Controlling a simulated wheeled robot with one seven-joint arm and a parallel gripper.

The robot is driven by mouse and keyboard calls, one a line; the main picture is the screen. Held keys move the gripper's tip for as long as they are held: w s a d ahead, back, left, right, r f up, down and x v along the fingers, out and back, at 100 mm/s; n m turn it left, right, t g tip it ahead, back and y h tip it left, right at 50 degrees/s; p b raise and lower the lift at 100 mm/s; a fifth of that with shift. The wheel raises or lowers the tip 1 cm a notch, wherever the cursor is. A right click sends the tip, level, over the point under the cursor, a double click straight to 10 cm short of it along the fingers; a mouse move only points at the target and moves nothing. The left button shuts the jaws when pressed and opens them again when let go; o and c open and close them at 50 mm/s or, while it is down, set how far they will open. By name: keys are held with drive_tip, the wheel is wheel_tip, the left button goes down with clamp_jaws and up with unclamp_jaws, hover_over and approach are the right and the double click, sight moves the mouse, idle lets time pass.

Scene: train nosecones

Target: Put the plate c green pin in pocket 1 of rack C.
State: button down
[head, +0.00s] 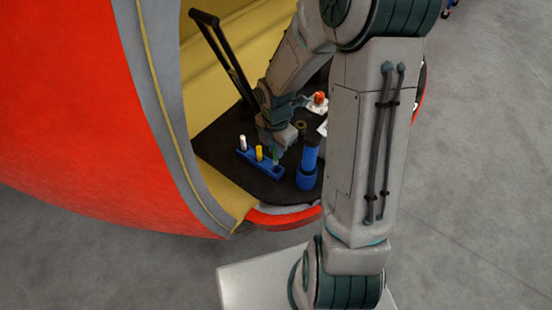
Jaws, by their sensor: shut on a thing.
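A low blue rack (265,168) lies on the dark floor panel inside the orange-red nosecone. A white pin (242,142) stands upright at its left end and a yellow pin (259,153) stands near its middle. My gripper (276,148) reaches down over the rack's right end and is shut on a green pin (276,158). The green pin is upright, with its lower end at the rack's right end. I cannot tell whether it is in a pocket or just above one. The fingers hide its top, and no rack letter or pocket number is readable.
A tall blue cylinder (308,165) stands close to the right of the rack. An orange-topped white item (318,100) and a small dark ring (301,127) lie behind. A black bar frame (222,55) rises at the back left. The nosecone's rim (285,218) edges the front.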

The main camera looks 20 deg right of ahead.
sight(276, 164)
drive_tip(key=shift+s+a+f, duration=0.1)
drive_tip(key=shift+s+f, duration=0.2)
drive_tip(key=shift+f, duration=0.15)
drive_tip(key=shift+f+b, duration=0.45)
drive_tip(key=shift+f, duration=1.25)
drive_tip(key=shift+f, duration=0.15)
drive_tip(key=c, duration=1.4)
unclamp_jaws()
